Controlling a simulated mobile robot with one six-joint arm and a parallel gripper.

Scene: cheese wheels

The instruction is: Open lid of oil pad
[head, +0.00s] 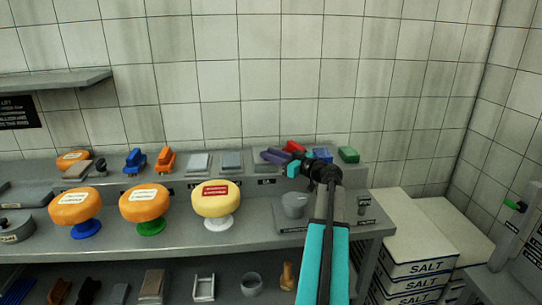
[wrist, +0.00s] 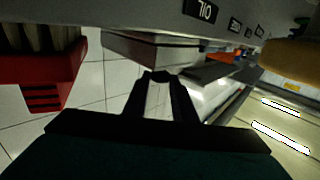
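In the wrist view, which is upside down, a label on the shelf edge reads OIL (wrist: 204,11). Beside it is a flat grey box (wrist: 150,50), which I take to be the oil pad. In the head view it seems to be the right one of two flat grey boxes (head: 232,161) on the raised back shelf; its lid looks shut. My gripper (head: 291,168) is to the right of it, pointing left. In the wrist view my gripper (wrist: 168,76) has its fingers apart with nothing between them, and the box lies past the tips.
A purple block (head: 276,156) and a red brush (wrist: 42,70) are close to my gripper. A green block (head: 348,154) lies right. A yellow cheese wheel (head: 217,199) and two orange ones stand on the lower counter (head: 262,236). Salt boxes (head: 415,236) are at the right.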

